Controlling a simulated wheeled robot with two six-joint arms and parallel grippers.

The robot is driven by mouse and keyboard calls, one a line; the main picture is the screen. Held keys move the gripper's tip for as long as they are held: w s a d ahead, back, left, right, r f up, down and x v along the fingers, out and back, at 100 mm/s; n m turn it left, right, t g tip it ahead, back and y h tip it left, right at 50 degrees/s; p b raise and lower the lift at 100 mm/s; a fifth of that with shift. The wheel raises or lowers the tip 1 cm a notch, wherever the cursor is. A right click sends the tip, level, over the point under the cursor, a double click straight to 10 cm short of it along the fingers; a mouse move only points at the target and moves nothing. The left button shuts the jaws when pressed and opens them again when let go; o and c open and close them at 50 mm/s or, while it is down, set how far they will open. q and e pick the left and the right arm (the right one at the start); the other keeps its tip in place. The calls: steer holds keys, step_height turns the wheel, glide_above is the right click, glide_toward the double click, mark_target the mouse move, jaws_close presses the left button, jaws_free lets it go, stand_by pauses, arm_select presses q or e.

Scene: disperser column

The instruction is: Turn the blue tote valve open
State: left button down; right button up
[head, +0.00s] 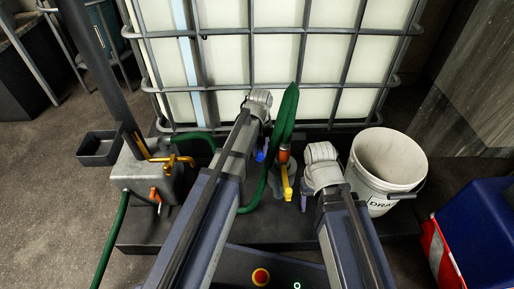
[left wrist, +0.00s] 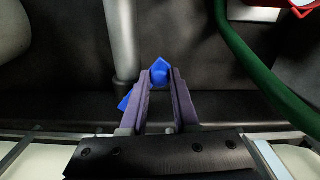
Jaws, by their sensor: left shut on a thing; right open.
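The blue tote valve handle (head: 261,153) shows only in small part in the head view, beside my left wrist at the foot of the caged white tote (head: 275,62). In the left wrist view, the handle (left wrist: 159,66) sits between the purple fingers of my left gripper (left wrist: 160,76), which is shut on it. Part of the blue also shows left of the fingers. The valve body is mostly hidden. My right gripper (head: 304,202) is open and empty, low between the yellow handle and the bucket; its fingers show only partly.
A green hose (head: 287,115) joins an orange fitting and a yellow handle (head: 287,182) between my arms. A white bucket (head: 388,160) stands right of my right gripper. A grey box with yellow and orange handles (head: 150,175) stands at left. A blue-and-red container (head: 475,235) is at far right.

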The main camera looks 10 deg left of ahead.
arm_select(q)
steer(key=shift+s+d+n, duration=0.15)
steer(key=shift+d+n, duration=0.15)
stand_by(0.4)
steer(key=c, duration=0.7)
jaws_free()
steer(key=shift+o, duration=0.2)
step_height(320, 180, up, 8)
steer(key=p, duration=0.8)
steer(key=shift+f, duration=0.1)
